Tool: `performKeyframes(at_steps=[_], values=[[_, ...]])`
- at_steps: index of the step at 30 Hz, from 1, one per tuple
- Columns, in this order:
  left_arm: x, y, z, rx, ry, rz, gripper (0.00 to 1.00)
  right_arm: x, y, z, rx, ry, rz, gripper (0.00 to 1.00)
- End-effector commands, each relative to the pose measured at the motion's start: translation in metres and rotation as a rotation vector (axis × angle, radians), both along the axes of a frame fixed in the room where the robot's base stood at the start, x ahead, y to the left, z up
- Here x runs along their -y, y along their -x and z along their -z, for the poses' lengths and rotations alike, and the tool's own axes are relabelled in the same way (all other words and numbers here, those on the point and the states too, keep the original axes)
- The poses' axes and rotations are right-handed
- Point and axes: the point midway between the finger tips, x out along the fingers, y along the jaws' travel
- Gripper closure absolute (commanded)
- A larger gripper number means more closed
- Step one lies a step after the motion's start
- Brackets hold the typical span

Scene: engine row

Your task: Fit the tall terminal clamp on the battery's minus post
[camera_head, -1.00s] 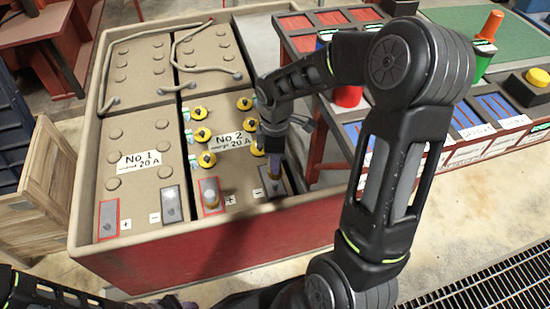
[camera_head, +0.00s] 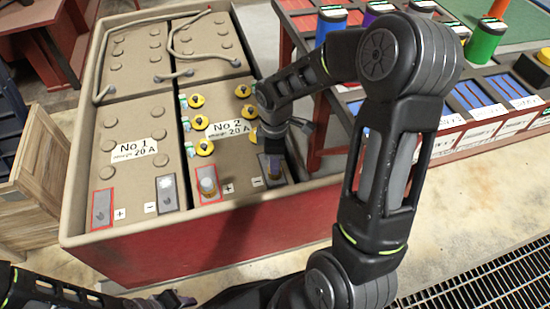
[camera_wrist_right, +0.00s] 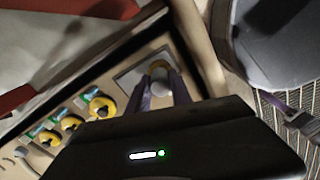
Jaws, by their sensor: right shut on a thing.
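Battery No 2 (camera_head: 237,157) stands in the red-sided tray, with yellow caps on its top. Its minus pad (camera_head: 284,178) is at the front right corner, beside the minus label. My right gripper (camera_head: 272,158) is over this pad, pointing down and shut on a small brassy clamp (camera_head: 274,180). I cannot tell whether the clamp is seated on the post.
Battery No 1 (camera_head: 135,165) is on the left in the same tray. The tray's raised rim (camera_head: 150,231) runs close in front of the pads. Grey cables lie on the rear batteries. A parts rack with coloured cylinders, including a green one (camera_head: 486,42), stands at the right.

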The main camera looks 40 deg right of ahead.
Motion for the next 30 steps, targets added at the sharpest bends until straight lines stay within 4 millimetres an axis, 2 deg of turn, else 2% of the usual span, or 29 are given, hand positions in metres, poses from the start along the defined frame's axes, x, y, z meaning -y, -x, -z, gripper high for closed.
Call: performKeyframes(at_steps=[6,17,18,26,30], values=[[-0.0011,-0.0013,0.0035,0.002,-0.001,-0.003,0.64,0.0,0.0,0.0074,0.0,0.0,0.0,1.0],[-0.0012,-0.0014,0.0036,0.003,-0.001,-0.003,0.64,0.0001,-0.0001,0.008,0.0,0.0,0.0,1.0],[-0.0012,-0.0014,0.0036,0.002,-0.001,-0.003,0.64,0.0001,-0.0001,0.008,0.0,0.0,0.0,0.71],[-0.0011,-0.0012,0.0036,0.002,-0.001,-0.003,0.64,0.0001,-0.0001,0.0081,0.0,0.0,0.0,0.5],[-0.0011,-0.0012,0.0036,0.002,-0.001,-0.002,0.64,0.0001,0.0,0.0081,0.0,0.0,0.0,0.49]])
